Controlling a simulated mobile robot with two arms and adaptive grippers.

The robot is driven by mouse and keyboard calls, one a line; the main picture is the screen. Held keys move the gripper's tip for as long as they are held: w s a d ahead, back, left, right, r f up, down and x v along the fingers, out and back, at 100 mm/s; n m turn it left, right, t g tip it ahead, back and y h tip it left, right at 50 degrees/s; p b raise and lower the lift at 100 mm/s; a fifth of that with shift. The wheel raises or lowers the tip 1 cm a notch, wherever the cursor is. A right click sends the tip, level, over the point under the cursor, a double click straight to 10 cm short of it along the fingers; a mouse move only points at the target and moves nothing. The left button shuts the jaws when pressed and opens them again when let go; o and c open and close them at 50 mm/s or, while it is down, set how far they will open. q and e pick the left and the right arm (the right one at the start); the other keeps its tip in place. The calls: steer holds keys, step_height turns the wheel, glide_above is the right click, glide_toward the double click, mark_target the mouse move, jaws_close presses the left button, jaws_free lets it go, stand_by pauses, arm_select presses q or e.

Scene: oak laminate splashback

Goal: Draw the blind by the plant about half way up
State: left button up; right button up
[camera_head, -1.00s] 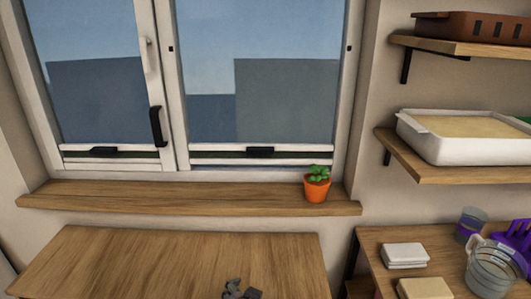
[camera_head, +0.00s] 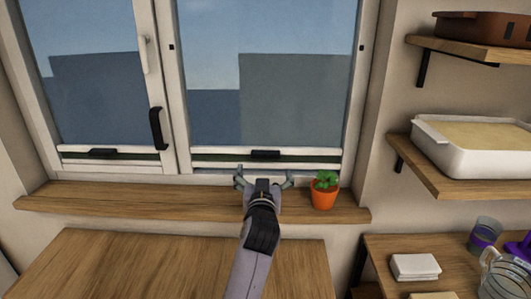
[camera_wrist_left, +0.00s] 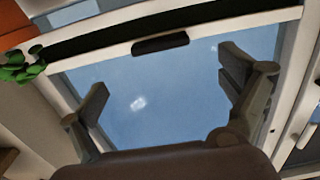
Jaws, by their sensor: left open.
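The window pane by the plant has a pale rail (camera_head: 215,157) near its bottom, with a black handle (camera_head: 265,154) on it. I take this rail for the blind's lower bar; a thin dark strip shows beneath it. The handle also shows in the left wrist view (camera_wrist_left: 160,43). The plant (camera_head: 325,188) stands in an orange pot on the sill, right of my gripper. My left gripper (camera_head: 264,178) is open and empty, just below and in front of the handle, fingers spread to either side. In the left wrist view my fingers (camera_wrist_left: 163,72) are apart from the handle.
The left pane has a similar rail with its own black handle (camera_head: 103,153). A black window lever (camera_head: 157,128) sits on the frame between panes. The wooden sill (camera_head: 120,202) is clear left of my arm. Shelves (camera_head: 450,180) with trays stand at the right.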

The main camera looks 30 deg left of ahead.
mark_target(265, 157)
arm_select(q)
steer(key=p+x, duration=0.1)
steer(key=x, duration=0.9)
steer(key=shift+w+a, duration=0.15)
steer(key=shift+w, duration=0.1)
arm_select(e)
steer(key=shift+w+d+r, duration=0.1)
steer(key=shift+w+r, duration=0.15)
steer(key=shift+r, duration=0.6)
arm_select(q)
steer(key=shift+c, duration=0.4)
